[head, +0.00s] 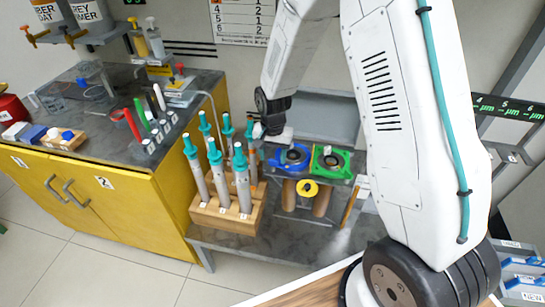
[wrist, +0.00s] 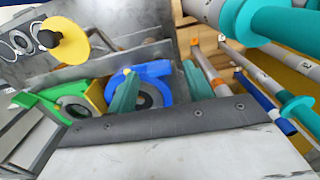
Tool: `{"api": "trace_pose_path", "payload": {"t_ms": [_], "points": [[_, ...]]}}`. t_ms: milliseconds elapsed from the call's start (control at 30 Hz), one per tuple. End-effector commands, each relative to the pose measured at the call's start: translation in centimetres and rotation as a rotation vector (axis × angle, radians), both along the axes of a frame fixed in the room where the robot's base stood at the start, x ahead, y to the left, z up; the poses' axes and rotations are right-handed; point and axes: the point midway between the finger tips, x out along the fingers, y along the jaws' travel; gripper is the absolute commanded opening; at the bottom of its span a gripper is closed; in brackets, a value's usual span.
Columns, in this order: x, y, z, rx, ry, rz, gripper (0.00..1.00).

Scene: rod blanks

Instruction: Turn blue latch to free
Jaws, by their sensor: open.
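My gripper (head: 280,139) is just above and to the left of the latch in the head view. In the wrist view my gripper (wrist: 158,72) is open and empty, one finger on each side of the latch. Whether a finger touches it, I cannot tell.
A wooden rack (head: 228,216) of grey rods with teal tops stands close left of my gripper. A yellow disc (head: 307,189) sits in front of the latch. A yellow cabinet (head: 120,205) with tools on top stands further left. The floor in front is clear.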

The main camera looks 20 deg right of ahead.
Motion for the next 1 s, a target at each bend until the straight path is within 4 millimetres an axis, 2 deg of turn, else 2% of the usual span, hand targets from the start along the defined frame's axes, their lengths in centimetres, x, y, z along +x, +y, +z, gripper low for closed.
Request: {"api": "trace_pose_path", "payload": {"t_ms": [200,400,1000], "points": [[0.1,0.1,3.9,0.000,-0.004,0.000,0.51],[0.0,0.1,6.3,0.001,-0.003,0.001,0.51],[-0.1,0.1,6.8,0.000,0.004,0.017,0.51]]}}
